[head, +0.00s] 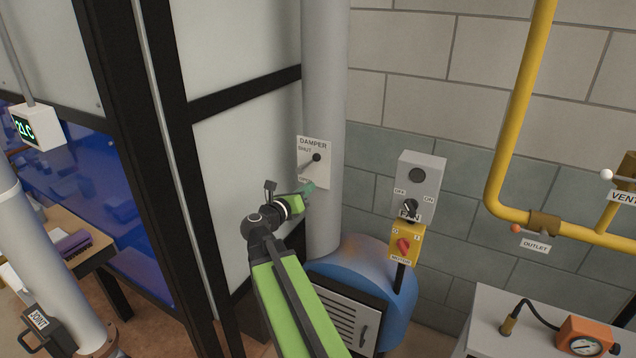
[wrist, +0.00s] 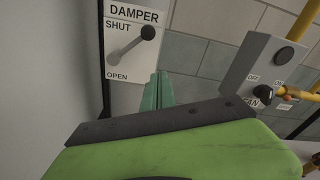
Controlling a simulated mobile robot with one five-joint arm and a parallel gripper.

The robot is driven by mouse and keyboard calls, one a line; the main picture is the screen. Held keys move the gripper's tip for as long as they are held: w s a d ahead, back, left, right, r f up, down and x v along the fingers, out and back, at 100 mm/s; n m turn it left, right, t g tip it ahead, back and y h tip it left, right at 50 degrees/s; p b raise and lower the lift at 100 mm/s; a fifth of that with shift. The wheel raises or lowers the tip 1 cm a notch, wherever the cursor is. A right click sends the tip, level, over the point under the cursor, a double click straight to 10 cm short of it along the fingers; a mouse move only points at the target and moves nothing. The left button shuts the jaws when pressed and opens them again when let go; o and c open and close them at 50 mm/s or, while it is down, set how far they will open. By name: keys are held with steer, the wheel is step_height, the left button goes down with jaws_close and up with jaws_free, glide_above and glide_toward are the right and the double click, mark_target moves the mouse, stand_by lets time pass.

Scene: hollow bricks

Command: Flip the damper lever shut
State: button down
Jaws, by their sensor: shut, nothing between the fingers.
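The damper plate (head: 322,176) is white with black letters, SHUT above and OPEN below, and is fixed on the grey pipe. Its lever (head: 308,163) is a grey bar slanting up to the right to a black round end. In the wrist view the lever (wrist: 127,46) crosses the plate (wrist: 138,73), its black end level with SHUT and its lower left end between the two words. My gripper (head: 308,188) is shut and empty, with teal fingers just below the lever. The fingers (wrist: 158,90) show below and right of the lever, apart from it.
A grey fan switch box (head: 422,180) and a yellow box with a red knob (head: 404,245) stand to the right. A blue rounded housing (head: 385,280) is below. A yellow pipe (head: 512,130) runs along the block wall. A dark-framed panel is close on the left.

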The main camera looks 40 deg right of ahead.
steer(key=v, duration=0.3)
steer(key=shift+w+a, duration=0.15)
steer(key=shift+f, duration=0.1)
steer(key=a+f+m+g+y, duration=0.1)
steer(key=a+f+m+y, duration=0.75)
steer(key=a+f, duration=0.8)
steer(key=s+a+f+m+g+y, duration=0.2)
steer(key=s+a+m+y, duration=0.2)
steer(key=a+m, duration=0.5)
steer(key=s+a+f+m+g+y, duration=0.2)
steer(key=s+a+f+m+y, duration=0.1)
steer(key=a+m, duration=0.6)
steer(key=shift+s+a+f+g+y, duration=0.3)
steer(key=shift+s+a+y, duration=0.05)
steer(key=shift+s, duration=0.35)
